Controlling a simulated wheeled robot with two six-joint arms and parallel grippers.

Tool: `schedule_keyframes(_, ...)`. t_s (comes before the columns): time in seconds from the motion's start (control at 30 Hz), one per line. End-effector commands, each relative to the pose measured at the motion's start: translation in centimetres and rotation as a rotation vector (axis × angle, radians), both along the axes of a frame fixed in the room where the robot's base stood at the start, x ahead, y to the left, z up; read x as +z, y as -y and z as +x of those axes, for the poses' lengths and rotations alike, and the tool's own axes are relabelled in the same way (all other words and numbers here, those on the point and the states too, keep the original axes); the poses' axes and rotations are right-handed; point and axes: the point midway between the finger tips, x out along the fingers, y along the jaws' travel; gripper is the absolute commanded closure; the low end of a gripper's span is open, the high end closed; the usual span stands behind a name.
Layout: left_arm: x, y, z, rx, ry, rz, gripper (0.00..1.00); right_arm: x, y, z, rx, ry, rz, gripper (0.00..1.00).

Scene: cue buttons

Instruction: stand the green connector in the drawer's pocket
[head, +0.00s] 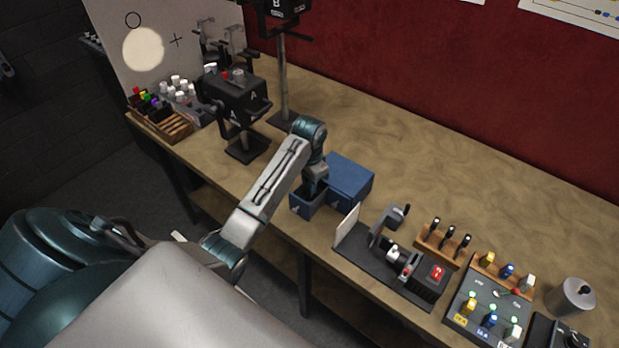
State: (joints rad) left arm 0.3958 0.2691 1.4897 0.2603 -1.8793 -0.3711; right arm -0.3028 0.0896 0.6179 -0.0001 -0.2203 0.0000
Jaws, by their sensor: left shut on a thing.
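A blue drawer box (350,181) stands near the table's front edge. Its drawer (307,207) is pulled out toward the front. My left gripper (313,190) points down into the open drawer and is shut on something. The gripper and the drawer wall hide what it holds, and the drawer's pocket is hidden too. I cannot make out a green connector at the gripper. A small green piece (146,97) shows among coloured pieces in a wooden rack at the far left; I cannot tell what it is. My right gripper is out of view.
The wooden rack (172,125) and a black device on a stand (246,150) are left of the drawer box. A white upright panel (346,227) and a dark fixture (385,262) stand close on its right. The table behind is clear.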

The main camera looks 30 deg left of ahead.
Motion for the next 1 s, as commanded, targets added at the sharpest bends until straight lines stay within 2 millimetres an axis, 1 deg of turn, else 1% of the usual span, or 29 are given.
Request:
schedule_keyframes(0.13, -0.5, 0.0, 0.0, 0.0, 0.001, 0.0, 1.0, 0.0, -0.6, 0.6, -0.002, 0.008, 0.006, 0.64)
schedule_keyframes(0.3, -0.5, 0.0, 0.0, -0.001, 0.001, 0.0, 1.0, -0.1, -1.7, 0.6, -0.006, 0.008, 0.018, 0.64)
schedule_keyframes(0.37, -0.5, 0.0, 0.0, -0.001, 0.001, 0.0, 1.0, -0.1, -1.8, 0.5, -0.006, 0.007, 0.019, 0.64)
schedule_keyframes(1.0, -0.6, 0.0, -0.1, 0.0, 0.001, 0.0, 1.0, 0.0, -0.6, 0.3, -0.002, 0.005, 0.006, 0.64)
